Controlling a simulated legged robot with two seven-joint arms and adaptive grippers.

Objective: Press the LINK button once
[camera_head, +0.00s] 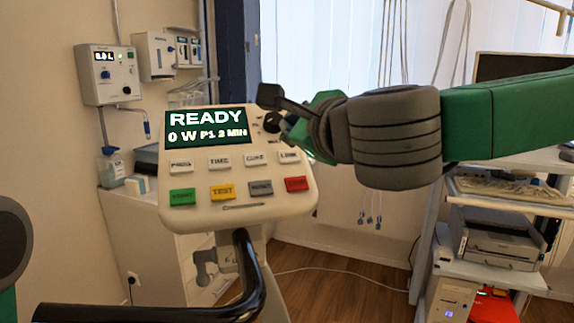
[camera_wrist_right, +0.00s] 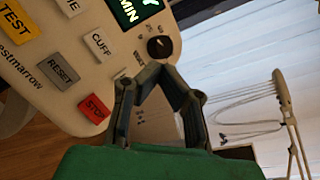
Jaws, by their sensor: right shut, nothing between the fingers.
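The LINK button (camera_head: 289,156) is a small pale key at the right end of the upper key row on a cream control panel (camera_head: 240,215). The panel's screen (camera_head: 207,128) reads READY, 0 W, P1, 2 MIN. My right gripper (camera_head: 286,126) is just above the LINK button in the head view, by a black knob (camera_head: 271,123). In the right wrist view its fingertips (camera_wrist_right: 152,73) meet, shut and empty, below the knob (camera_wrist_right: 160,47). There the LINK button is mostly hidden behind a finger; contact cannot be told. My left gripper is out of view.
The red STOP key (camera_head: 296,184) lies just below LINK, and the CUFF key (camera_head: 254,159) to its left. A black handle bar (camera_head: 245,270) runs below the panel. A shelf cart with a printer (camera_head: 497,243) stands at the right.

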